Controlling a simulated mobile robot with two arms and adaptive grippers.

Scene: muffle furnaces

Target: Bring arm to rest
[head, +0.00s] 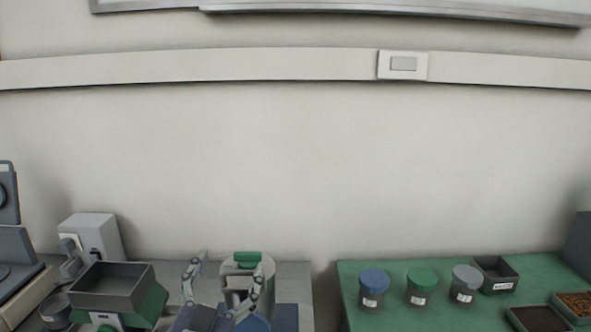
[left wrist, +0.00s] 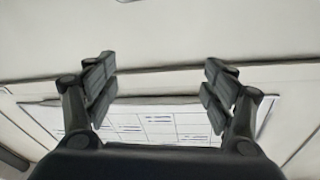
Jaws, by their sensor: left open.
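My left gripper (head: 230,268) stands at the bottom of the head view, its fingers pointing up. It is open and nothing shows between the fingers. In the left wrist view the two fingers of the gripper (left wrist: 160,85) are spread wide apart, with only pale surfaces and a white panel with dark lines (left wrist: 150,125) beyond them. Most of the left arm is below the frame. My right gripper is in neither view.
Behind the gripper stands a pale cylinder with a green top (head: 247,258). A grey tray (head: 112,300) is to its left. On the green bench (head: 350,290) at right are blue-lidded (head: 374,280), green-lidded (head: 421,278) and grey-lidded (head: 466,275) jars.

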